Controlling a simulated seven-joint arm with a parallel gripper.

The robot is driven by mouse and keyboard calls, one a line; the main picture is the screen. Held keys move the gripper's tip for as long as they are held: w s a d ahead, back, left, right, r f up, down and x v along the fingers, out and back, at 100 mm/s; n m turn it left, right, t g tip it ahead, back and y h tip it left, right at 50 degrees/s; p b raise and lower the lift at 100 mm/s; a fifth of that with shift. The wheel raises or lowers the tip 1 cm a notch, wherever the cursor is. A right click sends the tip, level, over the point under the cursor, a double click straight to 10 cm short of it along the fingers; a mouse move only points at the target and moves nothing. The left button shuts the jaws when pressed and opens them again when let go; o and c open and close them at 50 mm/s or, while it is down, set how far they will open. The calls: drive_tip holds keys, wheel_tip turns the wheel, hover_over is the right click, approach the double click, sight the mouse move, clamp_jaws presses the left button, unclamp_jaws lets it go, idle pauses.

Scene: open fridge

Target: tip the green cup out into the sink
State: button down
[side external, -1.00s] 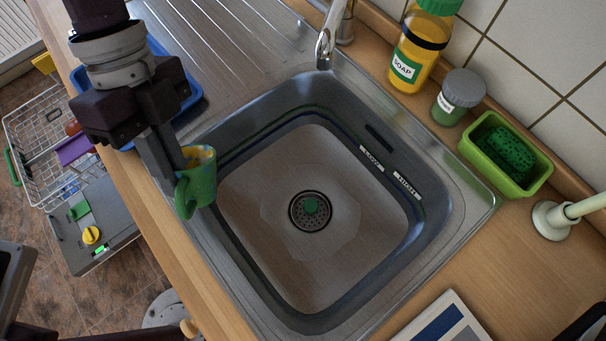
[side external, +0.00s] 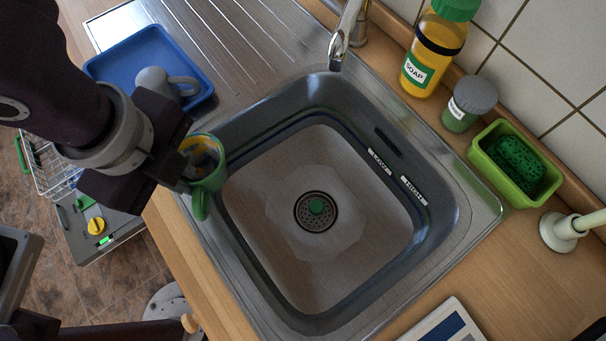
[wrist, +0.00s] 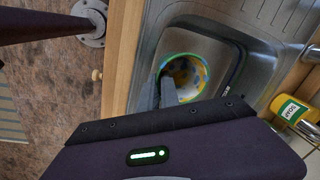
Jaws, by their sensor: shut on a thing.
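The green cup (side external: 209,167) is at the left rim of the sink basin in the side external view, its mouth facing up and toward the camera. Yellow, blue and whitish patches show inside it. My gripper (side external: 188,172) is shut on the cup's left side; the fingertips are partly hidden. The cup also shows in the wrist view (wrist: 186,74), beyond the finger (wrist: 168,92). The sink (side external: 275,235) has a grey basin with a drain (side external: 316,211) in the middle, a green piece in its centre. The basin floor looks otherwise bare.
A blue tray (side external: 125,62) with a grey mug (side external: 165,84) stands on the drainboard. The tap (side external: 340,45) reaches over the back rim. A soap bottle (side external: 430,50), a grey-lidded jar (side external: 468,103), a green sponge holder (side external: 505,180) and a plunger (side external: 562,230) stand on the right.

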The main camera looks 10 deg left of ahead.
drive_tip(key=s+a+r, duration=0.1)
drive_tip(key=s, duration=0.1)
drive_tip(key=s+a+r, duration=0.2)
idle(0.5)
